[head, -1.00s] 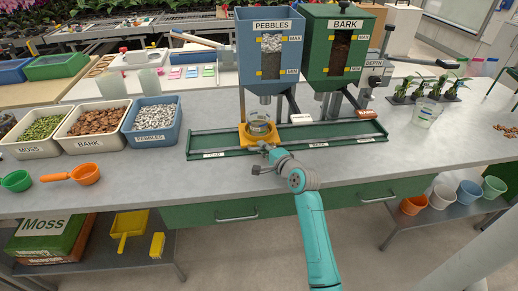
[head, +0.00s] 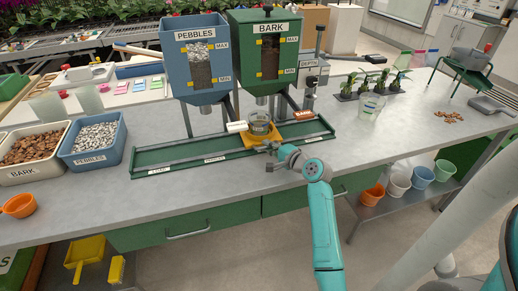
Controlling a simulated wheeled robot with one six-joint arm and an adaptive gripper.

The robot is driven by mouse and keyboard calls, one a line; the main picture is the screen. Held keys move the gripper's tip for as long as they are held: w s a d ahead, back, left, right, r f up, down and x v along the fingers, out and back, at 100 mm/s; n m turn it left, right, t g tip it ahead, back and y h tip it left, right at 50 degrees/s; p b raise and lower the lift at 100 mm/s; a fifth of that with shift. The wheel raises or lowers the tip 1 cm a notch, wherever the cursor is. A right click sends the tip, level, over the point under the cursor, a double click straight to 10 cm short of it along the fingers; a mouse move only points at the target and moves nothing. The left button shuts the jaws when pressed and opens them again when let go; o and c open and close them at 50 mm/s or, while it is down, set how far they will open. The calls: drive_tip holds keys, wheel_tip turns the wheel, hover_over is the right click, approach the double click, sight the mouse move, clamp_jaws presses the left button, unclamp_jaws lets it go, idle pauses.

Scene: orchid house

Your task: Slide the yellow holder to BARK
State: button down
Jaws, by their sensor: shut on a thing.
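The yellow holder (head: 276,141) sits on the green slide rail (head: 180,157), toward its right part. A clear round pot (head: 260,124) stands in it; its contents are too small to tell. The green BARK hopper (head: 266,50) has its outlet above the pot, roughly in line with it. My gripper (head: 268,149) is shut at the holder's front side, and the fingertips are small in view. The rail label in front of the holder is hidden by my gripper. The label to its left on the rail appears to read PEBBLES.
The blue PEBBLES hopper (head: 197,62) stands left of the BARK hopper. A DEPTH gauge (head: 311,75) is to the right. The rail is clear on both sides of the holder.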

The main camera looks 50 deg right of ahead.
drive_tip(key=shift+s+d, duration=0.15)
drive_tip(key=shift+d, duration=0.1)
drive_tip(key=c, duration=1.2)
unclamp_jaws()
drive_tip(key=v, duration=1.2)
